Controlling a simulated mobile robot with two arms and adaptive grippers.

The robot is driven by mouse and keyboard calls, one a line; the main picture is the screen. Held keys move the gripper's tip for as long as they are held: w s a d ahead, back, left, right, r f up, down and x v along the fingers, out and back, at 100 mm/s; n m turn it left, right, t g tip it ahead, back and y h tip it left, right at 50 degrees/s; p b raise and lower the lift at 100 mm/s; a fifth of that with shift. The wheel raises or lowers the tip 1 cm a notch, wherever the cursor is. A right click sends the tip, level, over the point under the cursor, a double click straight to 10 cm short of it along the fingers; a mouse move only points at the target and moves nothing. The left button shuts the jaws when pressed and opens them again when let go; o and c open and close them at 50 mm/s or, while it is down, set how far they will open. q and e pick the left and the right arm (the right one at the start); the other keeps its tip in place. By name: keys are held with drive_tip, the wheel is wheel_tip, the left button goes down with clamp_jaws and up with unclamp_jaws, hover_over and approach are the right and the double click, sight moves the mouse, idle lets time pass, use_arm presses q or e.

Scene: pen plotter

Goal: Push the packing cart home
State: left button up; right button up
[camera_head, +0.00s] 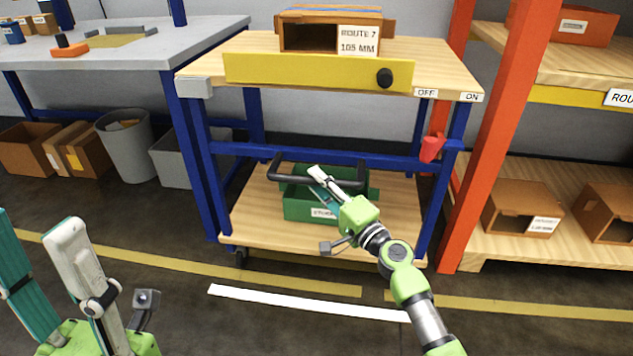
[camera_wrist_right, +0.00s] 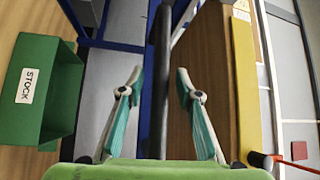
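The packing cart has a blue frame, a wooden top (camera_head: 215,62) and a lower shelf on casters. A black handle bar (camera_head: 290,158) shows across its front, in front of a green stock bin (camera_head: 300,207). My right gripper (camera_head: 318,175) is at the bar. In the right wrist view the handle bar (camera_wrist_right: 160,70) runs between the open fingers (camera_wrist_right: 159,78), with gaps on both sides. A red lever (camera_head: 432,148) hangs on the right, below OFF and ON labels. My left gripper (camera_head: 38,238) is open and empty at the lower left, away from the cart.
A grey workbench (camera_head: 130,50) stands left, with bins and boxes below. An orange rack (camera_head: 495,130) stands close to the cart's right side. Yellow floor lines (camera_head: 190,268) and a white strip (camera_head: 300,301) lie in front. The front floor is otherwise clear.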

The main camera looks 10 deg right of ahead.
drive_tip(key=shift+w+a+r, duration=0.1)
drive_tip(key=shift+w+a, duration=0.15)
drive_tip(key=shift+w, duration=0.25)
clamp_jaws()
